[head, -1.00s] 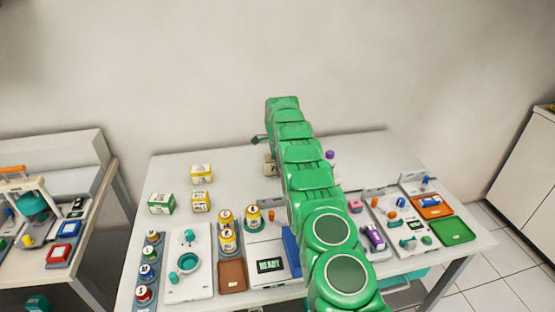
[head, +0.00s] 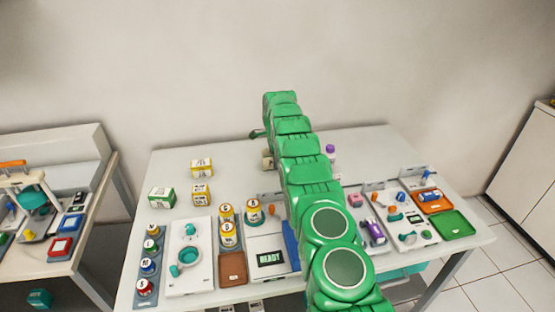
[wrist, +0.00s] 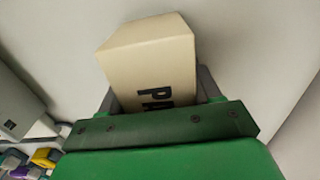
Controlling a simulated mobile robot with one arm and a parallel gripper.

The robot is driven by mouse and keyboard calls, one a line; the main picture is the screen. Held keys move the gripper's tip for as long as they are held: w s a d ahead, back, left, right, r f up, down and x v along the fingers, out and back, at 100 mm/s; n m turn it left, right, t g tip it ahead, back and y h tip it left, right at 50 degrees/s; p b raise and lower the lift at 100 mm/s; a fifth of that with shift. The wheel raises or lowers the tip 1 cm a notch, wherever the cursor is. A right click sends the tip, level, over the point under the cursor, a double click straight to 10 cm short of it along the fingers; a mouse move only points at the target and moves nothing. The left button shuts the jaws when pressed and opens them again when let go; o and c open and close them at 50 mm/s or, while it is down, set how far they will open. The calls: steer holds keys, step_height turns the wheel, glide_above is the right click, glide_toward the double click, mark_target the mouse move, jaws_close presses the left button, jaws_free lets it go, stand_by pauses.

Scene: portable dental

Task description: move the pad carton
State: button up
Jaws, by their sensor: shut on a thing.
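The pad carton is a cream box with dark letters "PA" showing, large in the wrist view (wrist: 150,70). My gripper (wrist: 160,98) is shut on it, with a dark finger at each side of the box. In the head view a small beige part of the carton (head: 267,160) shows beside the far end of my green arm, over the back of the table. My arm hides most of the carton and the fingers there. I cannot tell whether the carton touches the table.
Yellow-and-white cartons (head: 202,167) and a green-and-white carton (head: 161,197) stand on the table's left. Several yellow jars (head: 254,211) and a device reading READY (head: 270,259) lie nearer the front. An orange tray (head: 447,204) and a green tray (head: 454,225) are at the right.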

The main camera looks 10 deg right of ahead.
mark_target(240, 169)
steer(key=shift+w+a+f, duration=0.1)
steer(key=shift+w+a, duration=0.05)
steer(key=shift+a, duration=3.55)
steer(key=shift+w+a, duration=0.15)
steer(key=shift+a, duration=3.55)
steer(key=o, duration=1.2)
steer(key=shift+c, duration=0.2)
